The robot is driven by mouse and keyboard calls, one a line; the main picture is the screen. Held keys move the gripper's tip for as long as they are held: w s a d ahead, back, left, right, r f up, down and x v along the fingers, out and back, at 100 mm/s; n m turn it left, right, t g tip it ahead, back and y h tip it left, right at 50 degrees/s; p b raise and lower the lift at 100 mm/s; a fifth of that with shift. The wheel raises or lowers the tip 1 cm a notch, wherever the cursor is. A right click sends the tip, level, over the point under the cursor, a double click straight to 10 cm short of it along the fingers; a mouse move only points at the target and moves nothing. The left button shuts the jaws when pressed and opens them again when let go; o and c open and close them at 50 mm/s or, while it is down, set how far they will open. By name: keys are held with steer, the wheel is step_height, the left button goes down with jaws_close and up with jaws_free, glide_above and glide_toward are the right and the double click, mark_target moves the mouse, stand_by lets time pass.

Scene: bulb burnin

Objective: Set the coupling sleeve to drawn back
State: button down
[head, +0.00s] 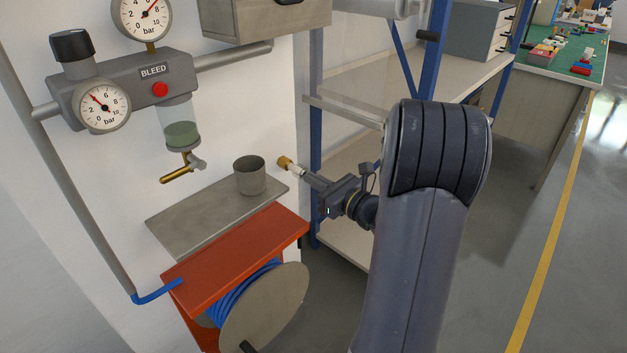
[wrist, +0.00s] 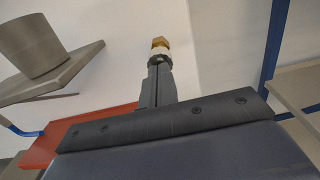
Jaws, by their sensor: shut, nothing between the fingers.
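A small coupling shows beyond my fingertips: a brass end (head: 285,162) with a pale sleeve (head: 297,170) beside it. In the wrist view the brass end (wrist: 160,43) is uppermost and the pale sleeve (wrist: 159,56) sits just below it, in line with my fingers. My gripper (head: 308,178) is shut, with its two fingers together and nothing between them; it also shows in the wrist view (wrist: 159,70). Its tips are at or very near the pale sleeve; I cannot tell whether they touch. What carries the coupling is hidden, and I cannot tell how the sleeve is set.
A grey shelf (head: 190,222) with a metal cup (head: 250,176) is left of my gripper. Below is a red hose-reel stand (head: 235,255). The gauge unit with a red BLEED button (head: 160,89) is on the wall. A blue-framed rack (head: 345,107) stands behind my arm.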

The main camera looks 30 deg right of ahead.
mark_target(300, 172)
steer(key=shift+w+a, duration=0.1)
steer(key=shift+w, duration=0.2)
steer(key=shift+w, duration=0.1)
steer(key=shift+x, duration=1.15)
steer(key=shift+r, duration=0.2)
